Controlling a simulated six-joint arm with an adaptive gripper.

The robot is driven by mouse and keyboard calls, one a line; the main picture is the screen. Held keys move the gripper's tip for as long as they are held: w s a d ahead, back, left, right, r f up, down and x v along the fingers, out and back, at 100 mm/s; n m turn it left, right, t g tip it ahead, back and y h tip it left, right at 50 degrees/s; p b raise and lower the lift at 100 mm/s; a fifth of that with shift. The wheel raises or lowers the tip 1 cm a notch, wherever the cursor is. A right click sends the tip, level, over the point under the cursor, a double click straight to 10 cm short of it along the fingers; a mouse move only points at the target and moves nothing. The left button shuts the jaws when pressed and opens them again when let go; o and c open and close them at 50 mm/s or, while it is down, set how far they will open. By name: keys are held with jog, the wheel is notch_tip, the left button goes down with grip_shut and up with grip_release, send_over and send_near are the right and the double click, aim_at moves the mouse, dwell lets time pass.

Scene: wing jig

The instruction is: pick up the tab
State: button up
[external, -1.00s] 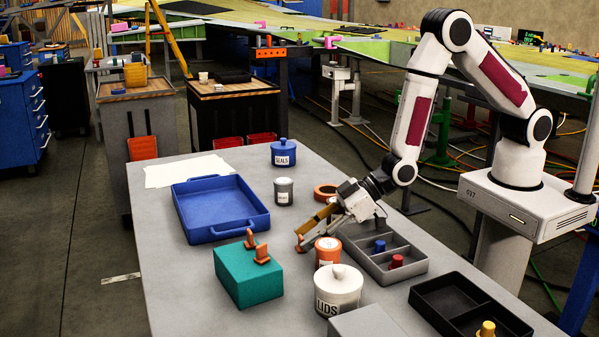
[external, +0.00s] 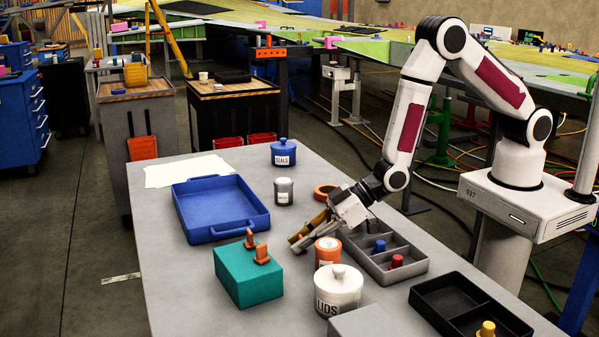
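Two orange tabs stand upright on the teal block (external: 247,276), one at its back edge (external: 250,238) and one nearer its right side (external: 262,254). My gripper (external: 296,245) points down and left, low over the table just right of the teal block. Its fingertips are near the table top. A small orange piece seen there a moment ago is now hidden by or between the fingers. I cannot tell whether the fingers are closed on it.
A grey divided tray (external: 372,265) lies to the right, a blue tray (external: 214,236) to the left. An orange tape roll (external: 325,190) lies behind.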

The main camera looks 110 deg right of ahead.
aim_at(301, 236)
jog(key=shift+r, duration=0.15)
grip_shut()
jog(key=shift+r, duration=4.85)
jog(key=w+a+r+y, duration=0.1)
jog(key=w+a+r, duration=0.2)
jog(key=w, duration=0.6)
jog(key=w+a+r+n+y, duration=0.1)
jog(key=w+a+r, duration=0.2)
jog(key=w, duration=0.6)
jog(key=shift+a+r+n, duration=0.3)
jog(key=shift+r, duration=0.35)
jog(key=shift+f, duration=0.15)
